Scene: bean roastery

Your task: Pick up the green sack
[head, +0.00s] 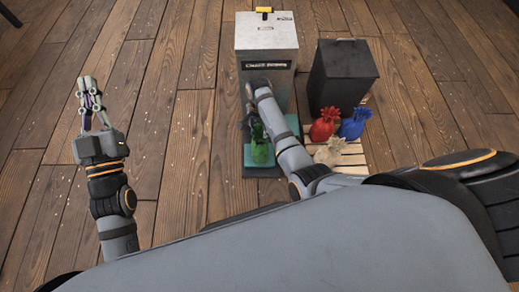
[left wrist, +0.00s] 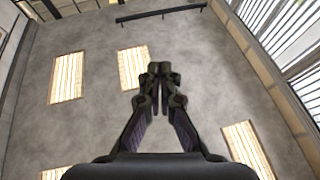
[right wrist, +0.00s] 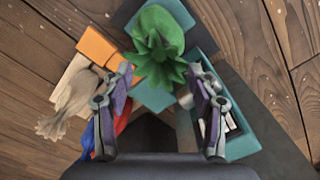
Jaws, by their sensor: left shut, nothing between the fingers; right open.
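The green sack (head: 261,152) stands on a teal surface (head: 292,124) in front of the grey machine in the head view. In the right wrist view the green sack (right wrist: 158,35) shows from above, its leafy tied top towards my gripper. My right gripper (right wrist: 160,72) is open, with its fingertips on either side of the sack's top; I cannot tell whether they touch it. In the head view my right gripper (head: 250,118) is partly hidden by its own wrist. My left gripper (head: 87,84) is shut and empty, out to the left, away from the sack.
A grey machine (head: 267,35) with a label stands behind the green sack. A black box (head: 342,75) stands to its right. Red (head: 324,125), blue (head: 354,124) and cream (head: 329,152) sacks sit on a wooden pallet (head: 350,160). The plank floor at left is clear.

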